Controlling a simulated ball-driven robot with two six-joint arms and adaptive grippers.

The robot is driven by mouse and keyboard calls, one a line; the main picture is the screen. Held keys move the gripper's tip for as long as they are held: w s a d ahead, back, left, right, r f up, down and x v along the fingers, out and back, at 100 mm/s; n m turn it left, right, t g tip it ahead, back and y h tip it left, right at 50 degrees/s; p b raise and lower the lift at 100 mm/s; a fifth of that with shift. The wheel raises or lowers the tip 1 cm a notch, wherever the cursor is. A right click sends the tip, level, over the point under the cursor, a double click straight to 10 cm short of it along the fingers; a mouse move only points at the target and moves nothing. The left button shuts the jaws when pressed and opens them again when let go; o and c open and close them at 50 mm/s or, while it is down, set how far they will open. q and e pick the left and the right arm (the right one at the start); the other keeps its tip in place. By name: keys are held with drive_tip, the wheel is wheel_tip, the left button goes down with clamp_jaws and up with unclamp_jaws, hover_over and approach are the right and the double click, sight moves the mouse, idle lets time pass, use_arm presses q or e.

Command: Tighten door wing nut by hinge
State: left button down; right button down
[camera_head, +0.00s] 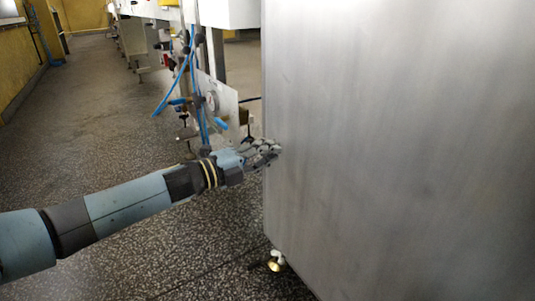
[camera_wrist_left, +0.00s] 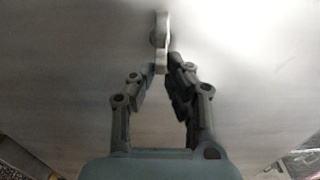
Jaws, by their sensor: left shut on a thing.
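The wing nut (camera_wrist_left: 161,32) is a small pale metal piece standing out from the steel surface at the top middle of the left wrist view. My left gripper (camera_wrist_left: 160,68) is shut on its lower part, with the fingertips drawn together there. In the head view my left gripper (camera_head: 272,149) is at the left edge of the large brushed-steel panel (camera_head: 400,140). The wing nut cannot be made out in that view. The hinge cannot be made out in either view. My right gripper is not in view.
Behind my left arm stands a machine frame with a pale plate (camera_head: 215,98) and blue hoses (camera_head: 187,65). A brass-coloured foot (camera_head: 275,264) is below the panel's lower left corner. The speckled floor (camera_head: 90,120) is clear at the left.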

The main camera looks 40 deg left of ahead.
use_arm(q)
drive_tip(key=shift+s+f, duration=0.1)
drive_tip(key=shift+f, duration=0.15)
drive_tip(key=c, duration=1.4)
unclamp_jaws()
drive_tip(key=shift+o, duration=0.2)
drive_tip(key=shift+r, duration=0.15)
drive_tip(key=v, duration=1.2)
